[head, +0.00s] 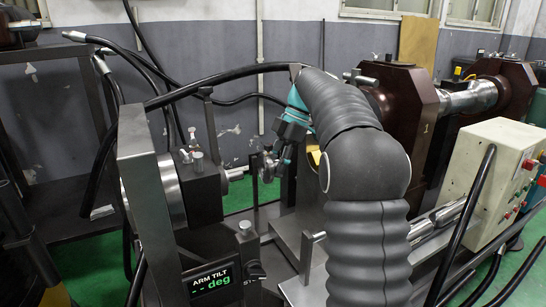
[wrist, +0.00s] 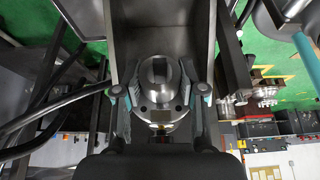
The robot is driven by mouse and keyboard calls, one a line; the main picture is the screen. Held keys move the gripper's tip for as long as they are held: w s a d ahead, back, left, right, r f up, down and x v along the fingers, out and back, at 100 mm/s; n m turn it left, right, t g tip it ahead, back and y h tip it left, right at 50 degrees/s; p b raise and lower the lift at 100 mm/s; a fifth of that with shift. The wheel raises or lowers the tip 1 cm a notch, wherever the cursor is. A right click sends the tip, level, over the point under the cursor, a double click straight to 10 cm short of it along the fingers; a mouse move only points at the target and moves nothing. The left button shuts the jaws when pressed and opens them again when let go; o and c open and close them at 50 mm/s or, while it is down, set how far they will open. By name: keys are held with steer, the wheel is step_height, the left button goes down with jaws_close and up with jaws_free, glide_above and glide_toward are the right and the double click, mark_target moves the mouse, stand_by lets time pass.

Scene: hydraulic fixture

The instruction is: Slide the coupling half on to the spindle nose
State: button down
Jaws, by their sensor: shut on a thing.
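My gripper (head: 266,165) reaches down in the middle of the head view, its fingers close to the right end of the spindle nose. The spindle nose (head: 237,173) is a short bright shaft sticking out to the right from a dark block. In the wrist view my gripper (wrist: 160,98) is shut on the coupling half (wrist: 153,104), a silver round part with a dark slot, held between both fingers. In the head view the coupling half is small and mostly hidden by the fingers. I cannot tell whether it touches the spindle nose.
The dark spindle block (head: 202,190) stands behind a grey upright plate (head: 150,200). An "ARM TILT" display (head: 212,283) sits below it. Black hoses (head: 225,76) arch over the fixture. A brown housing (head: 404,105) stands behind my arm, and a beige control box (head: 487,165) at right.

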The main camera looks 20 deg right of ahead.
mark_target(241, 172)
steer(key=shift+d+r, duration=0.1)
stand_by(0.3)
steer(key=shift+s+a+b, duration=0.25)
steer(key=shift+a, duration=0.85)
steer(key=shift+s+a+b, duration=0.2)
steer(key=shift+a, duration=0.9)
steer(key=shift+s+a+b, duration=0.1)
steer(key=shift+s+a, duration=0.1)
steer(key=shift+a, duration=0.7)
steer(key=shift+s+a+b, duration=0.15)
steer(key=shift+a, duration=0.7)
steer(key=shift+s+a+b, duration=0.1)
steer(key=shift+s+a, duration=0.1)
steer(key=shift+a, duration=0.7)
steer(key=c, duration=0.6)
jaws_free()
